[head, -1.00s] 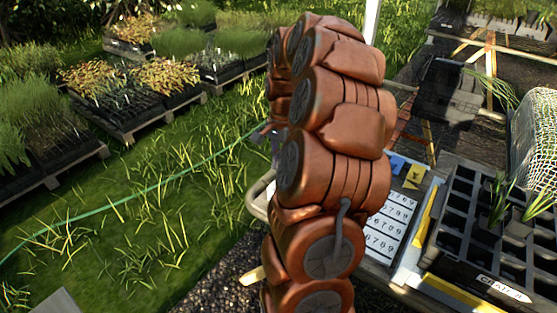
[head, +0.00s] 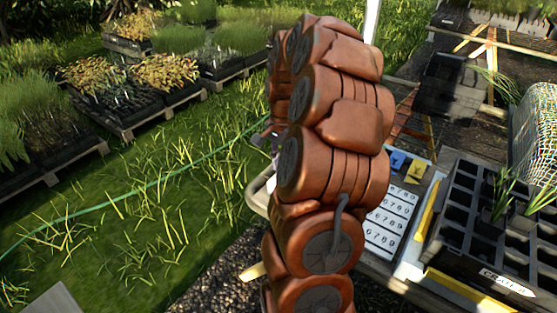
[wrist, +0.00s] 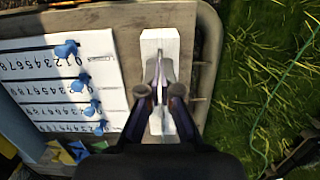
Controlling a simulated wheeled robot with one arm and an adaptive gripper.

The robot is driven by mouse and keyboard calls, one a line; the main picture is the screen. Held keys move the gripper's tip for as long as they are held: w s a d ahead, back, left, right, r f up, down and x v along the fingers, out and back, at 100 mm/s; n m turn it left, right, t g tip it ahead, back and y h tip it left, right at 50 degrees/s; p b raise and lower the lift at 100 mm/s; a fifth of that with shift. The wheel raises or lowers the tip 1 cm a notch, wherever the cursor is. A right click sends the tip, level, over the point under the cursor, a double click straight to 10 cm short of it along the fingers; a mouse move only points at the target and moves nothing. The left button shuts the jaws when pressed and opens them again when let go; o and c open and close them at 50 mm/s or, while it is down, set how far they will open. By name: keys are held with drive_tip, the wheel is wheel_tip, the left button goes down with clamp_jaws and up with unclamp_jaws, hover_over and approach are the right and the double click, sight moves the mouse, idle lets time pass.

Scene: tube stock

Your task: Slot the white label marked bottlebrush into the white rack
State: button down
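The white rack (wrist: 160,42) is a narrow pale block on the table near its rounded edge in the wrist view. My gripper (wrist: 160,82) is right over its middle, with the fingertips drawn close together. A thin pale piece, seen nearly edge-on between the fingertips, looks like the white label. Its writing cannot be read, and I cannot tell whether its lower edge touches the rack. In the head view my arm hides the rack and most of my gripper.
A white number board (wrist: 75,85) with several blue pegs lies left of the rack; it also shows in the head view (head: 392,222). Blue and yellow pieces (head: 407,167) lie beyond it. A black crate (head: 480,235) stands at right. Grass borders the table.

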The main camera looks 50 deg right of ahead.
drive_tip(key=shift+f+b, duration=0.65)
drive_tip(key=shift+f, duration=0.75)
drive_tip(key=shift+f, duration=0.3)
drive_tip(key=c, duration=1.2)
unclamp_jaws()
drive_tip(key=shift+c, duration=0.2)
drive_tip(key=shift+r, duration=0.1)
wheel_tip(320, 180, up, 12)
drive_tip(key=d, duration=0.1)
drive_tip(key=shift+d, duration=0.2)
drive_tip(key=shift+w, duration=0.1)
